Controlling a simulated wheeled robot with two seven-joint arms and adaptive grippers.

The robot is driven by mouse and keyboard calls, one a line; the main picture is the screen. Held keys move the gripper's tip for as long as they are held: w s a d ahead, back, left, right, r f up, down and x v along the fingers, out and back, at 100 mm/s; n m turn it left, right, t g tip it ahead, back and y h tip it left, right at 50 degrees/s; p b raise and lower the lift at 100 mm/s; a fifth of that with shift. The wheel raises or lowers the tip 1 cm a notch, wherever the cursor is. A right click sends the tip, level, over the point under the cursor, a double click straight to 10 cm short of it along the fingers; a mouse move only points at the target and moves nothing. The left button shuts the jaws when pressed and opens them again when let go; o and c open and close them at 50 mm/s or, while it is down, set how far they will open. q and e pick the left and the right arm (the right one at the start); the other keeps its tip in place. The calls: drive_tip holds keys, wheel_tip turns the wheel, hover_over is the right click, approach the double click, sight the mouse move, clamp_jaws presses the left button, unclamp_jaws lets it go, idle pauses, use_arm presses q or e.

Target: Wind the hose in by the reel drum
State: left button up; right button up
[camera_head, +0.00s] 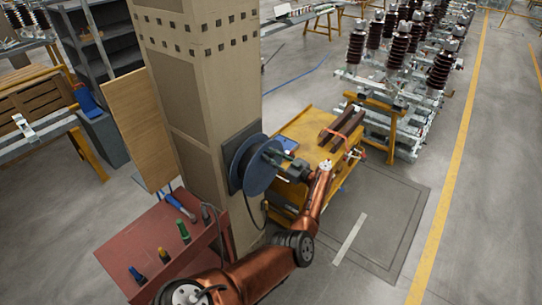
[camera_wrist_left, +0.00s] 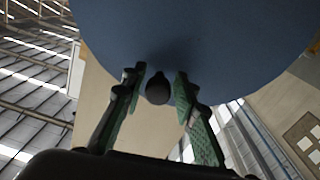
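The reel drum (camera_head: 246,168) is a blue disc mounted on the side of the beige column; it fills the top of the left wrist view (camera_wrist_left: 200,40). A dark round knob (camera_wrist_left: 158,90) shows against the disc. My left gripper (camera_head: 276,152) is at the drum's face. In the left wrist view its two green-padded fingers (camera_wrist_left: 158,74) stand apart, one on each side of the knob, with gaps visible. A thin dark hose (camera_head: 249,211) hangs below the drum. A blue line (camera_head: 300,79) lies on the floor behind; I cannot tell whether it is hose. My right gripper is not in view.
The beige column (camera_head: 208,100) stands behind the drum. A red table (camera_head: 150,245) with several hand tools is at lower left. A yellow cart (camera_head: 305,130) with brown bars stands just beyond my gripper. Insulator racks (camera_head: 400,60) stand at the back right; the floor at right is clear.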

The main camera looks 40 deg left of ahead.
use_arm(q)
drive_tip(key=shift+o, duration=1)
drive_tip(key=shift+r, duration=0.1)
drive_tip(key=shift+d, duration=0.15)
drive_tip(key=d, duration=1.2)
drive_tip(key=shift+a, duration=0.1)
